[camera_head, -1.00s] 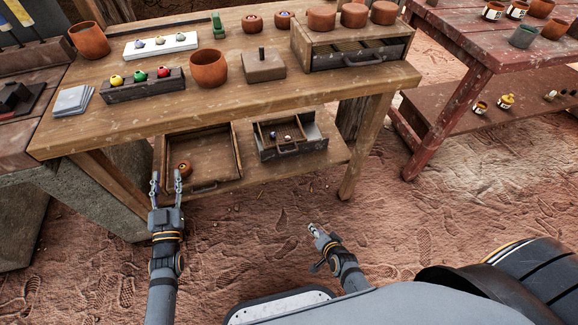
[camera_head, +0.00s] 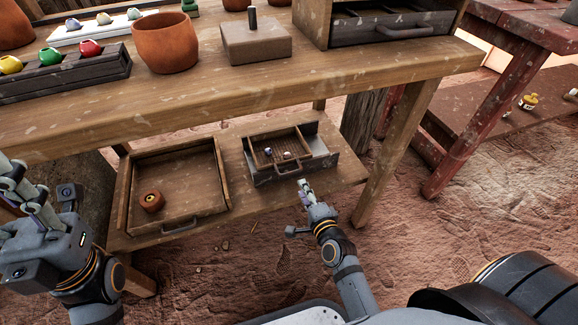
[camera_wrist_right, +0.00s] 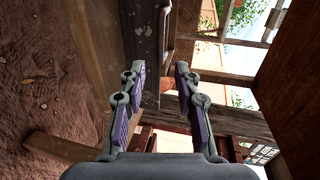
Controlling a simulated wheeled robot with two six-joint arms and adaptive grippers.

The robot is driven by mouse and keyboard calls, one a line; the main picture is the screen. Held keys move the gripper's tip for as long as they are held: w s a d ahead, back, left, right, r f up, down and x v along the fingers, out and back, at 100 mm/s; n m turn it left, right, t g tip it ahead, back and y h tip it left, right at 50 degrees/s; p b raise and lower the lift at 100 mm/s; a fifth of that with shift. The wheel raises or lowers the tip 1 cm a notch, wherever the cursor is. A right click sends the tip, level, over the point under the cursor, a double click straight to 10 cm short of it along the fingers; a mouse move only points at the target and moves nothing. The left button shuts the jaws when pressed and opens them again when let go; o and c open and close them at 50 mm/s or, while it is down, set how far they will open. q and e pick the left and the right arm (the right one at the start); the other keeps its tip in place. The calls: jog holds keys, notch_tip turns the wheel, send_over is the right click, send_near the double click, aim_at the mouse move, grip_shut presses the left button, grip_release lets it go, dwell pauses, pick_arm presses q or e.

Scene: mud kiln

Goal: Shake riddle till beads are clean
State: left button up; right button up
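The riddle appears to be the small slatted wooden frame (camera_head: 262,142) in a grey metal-sided box (camera_head: 318,162) on the lower shelf. A few small beads (camera_head: 288,155) lie in it; whether they are clean is too small to tell. A curved handle (camera_head: 290,171) is on the box's front. My right gripper (camera_head: 304,188) is just in front of and below this handle, apparently not holding it. In the right wrist view its fingers (camera_wrist_right: 160,68) are spread with nothing between them. My left gripper (camera_head: 18,178) is at the left edge, partly cut off, away from the riddle; its opening is unclear.
A shallow wooden tray (camera_head: 185,190) with a small round pot (camera_head: 151,201) lies left of the box. A table leg (camera_head: 393,150) stands at right.

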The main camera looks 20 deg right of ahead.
aim_at(293, 172)
jog(key=b+x, duration=0.1)
jog(key=x, duration=0.9)
jog(key=shift+w, duration=0.1)
jog(key=shift+c, duration=0.3)
grip_shut()
